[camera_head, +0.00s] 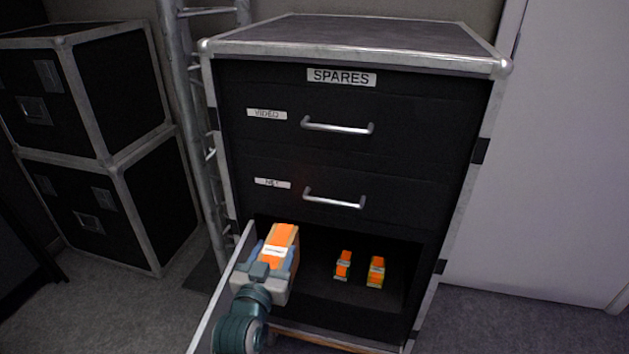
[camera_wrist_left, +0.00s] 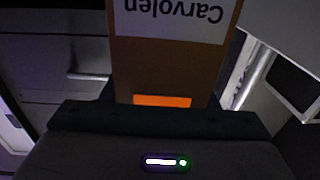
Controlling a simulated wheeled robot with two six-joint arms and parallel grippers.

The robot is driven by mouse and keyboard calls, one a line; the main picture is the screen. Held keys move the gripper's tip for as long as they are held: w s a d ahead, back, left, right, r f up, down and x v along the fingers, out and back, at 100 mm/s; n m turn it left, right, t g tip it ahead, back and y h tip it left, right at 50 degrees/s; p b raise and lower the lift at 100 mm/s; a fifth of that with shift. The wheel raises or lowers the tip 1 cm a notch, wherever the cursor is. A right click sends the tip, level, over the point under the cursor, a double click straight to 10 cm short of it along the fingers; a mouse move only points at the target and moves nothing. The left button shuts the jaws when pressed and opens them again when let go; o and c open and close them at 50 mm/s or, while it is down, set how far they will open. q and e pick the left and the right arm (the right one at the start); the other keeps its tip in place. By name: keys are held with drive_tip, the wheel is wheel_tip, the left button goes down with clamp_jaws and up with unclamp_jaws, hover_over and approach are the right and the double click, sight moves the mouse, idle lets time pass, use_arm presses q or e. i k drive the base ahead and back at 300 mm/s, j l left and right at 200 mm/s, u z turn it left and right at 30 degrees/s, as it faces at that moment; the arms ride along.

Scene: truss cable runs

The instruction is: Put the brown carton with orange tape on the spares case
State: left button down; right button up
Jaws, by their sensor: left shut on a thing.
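The spares case (camera_head: 360,40) is a black flight case with metal edges, a "SPARES" label and a flat, bare top. My left gripper (camera_head: 271,262) is shut on the brown carton with orange tape (camera_head: 284,240), low at the left side of the case's open bottom drawer. In the left wrist view the carton (camera_wrist_left: 165,70) shows brown sides, a white label reading "Carvolen" upside down and an orange strip between the fingers (camera_wrist_left: 160,112). Whether the carton touches the drawer I cannot tell. My right gripper is not in view.
Two small orange-taped cartons (camera_head: 343,265) (camera_head: 376,271) lie in the open bottom drawer (camera_head: 225,285). The two upper drawers, "VIDEO" (camera_head: 337,126) and the one below (camera_head: 334,198), are shut. A metal truss (camera_head: 200,130) and stacked black cases (camera_head: 100,140) stand to the left.

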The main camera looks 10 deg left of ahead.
sight(372, 29)
drive_tip(key=l+u, duration=0.25)
drive_tip(key=l, duration=0.75)
drive_tip(key=l+u, duration=0.25)
drive_tip(key=l, duration=0.8)
